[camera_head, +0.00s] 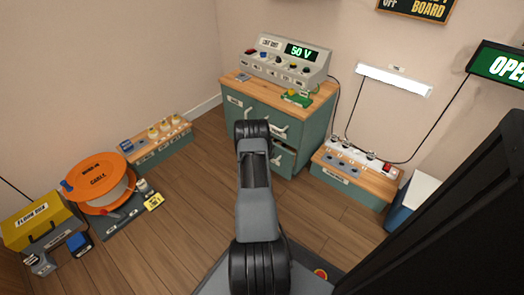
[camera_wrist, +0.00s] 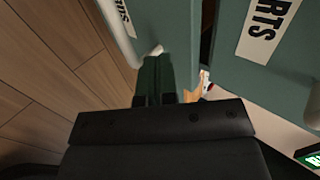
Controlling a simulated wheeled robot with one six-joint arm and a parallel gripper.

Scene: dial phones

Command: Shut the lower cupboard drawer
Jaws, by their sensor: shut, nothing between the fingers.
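The green cupboard (camera_head: 312,135) with a wooden top stands against the back wall in the head view. Its lower drawer (camera_head: 284,162) shows low on the front and looks pulled out, with a dark gap above it. My arm covers the left part of that front. My gripper (camera_wrist: 158,70) is shut and empty in the wrist view; in the head view it is hidden behind my arm. Its fingertips are beside a green panel labelled "PARTS" (camera_wrist: 267,25) and close to a pale handle at the upper left. I cannot tell whether they touch anything.
A power supply (camera_head: 290,62) reading 50 V stands on the cupboard. A low bench with a socket strip (camera_head: 362,158) is at its right. An orange cable reel (camera_head: 98,180) and a yellow box (camera_head: 40,222) are at the left. Wooden floor between is clear.

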